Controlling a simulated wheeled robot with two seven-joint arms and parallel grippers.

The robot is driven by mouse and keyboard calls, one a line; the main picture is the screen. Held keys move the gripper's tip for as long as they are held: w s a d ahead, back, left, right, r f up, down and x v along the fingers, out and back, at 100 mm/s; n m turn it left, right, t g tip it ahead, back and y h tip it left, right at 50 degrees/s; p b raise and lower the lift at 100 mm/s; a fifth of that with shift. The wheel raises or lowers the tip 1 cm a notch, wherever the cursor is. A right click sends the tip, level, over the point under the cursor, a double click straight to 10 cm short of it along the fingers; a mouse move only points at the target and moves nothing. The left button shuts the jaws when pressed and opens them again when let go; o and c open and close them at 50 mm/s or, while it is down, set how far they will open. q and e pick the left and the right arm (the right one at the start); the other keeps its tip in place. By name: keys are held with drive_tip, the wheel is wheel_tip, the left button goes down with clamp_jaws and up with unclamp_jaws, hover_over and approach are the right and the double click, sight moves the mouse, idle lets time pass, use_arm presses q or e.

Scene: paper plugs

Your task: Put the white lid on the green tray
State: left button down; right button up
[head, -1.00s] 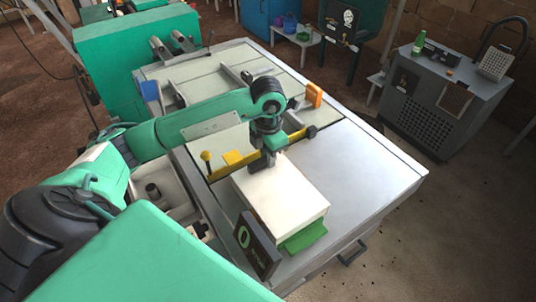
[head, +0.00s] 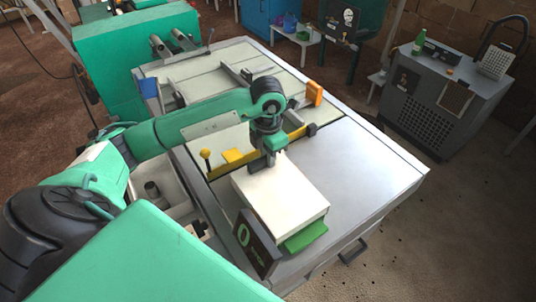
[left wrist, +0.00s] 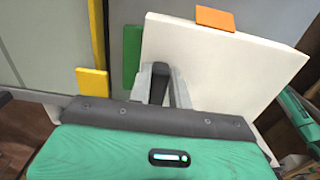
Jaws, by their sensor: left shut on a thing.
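The white lid (head: 290,200) is a flat, box-like slab over the near part of the machine table. My left gripper (head: 267,162) points down at its far edge and is shut on it. The left wrist view shows the gripper fingers (left wrist: 160,82) at the edge of the lid (left wrist: 220,65). The green tray (head: 304,237) shows only as a strip under the lid's near end, the rest hidden. I cannot tell whether lid and tray touch. A green piece (left wrist: 132,65) shows beside the lid in the left wrist view. My right gripper is not in view.
A yellow rail (head: 245,160) crosses the table beyond the lid. A dark panel with a green zero (head: 257,246) stands close to the lid's near left side. An orange block (head: 314,93) stands farther back. The bare metal table top (head: 365,165) to the right is clear.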

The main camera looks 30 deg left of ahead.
use_arm(q)
drive_tip(key=shift+f+b, duration=0.3)
drive_tip(key=shift+f, duration=0.05)
drive_tip(key=c, duration=1.2)
unclamp_jaws()
drive_tip(key=shift+r, duration=0.3)
wheel_tip(320, 180, up, 13)
drive_tip(key=b, duration=0.2)
drive_tip(key=shift+r, duration=0.1)
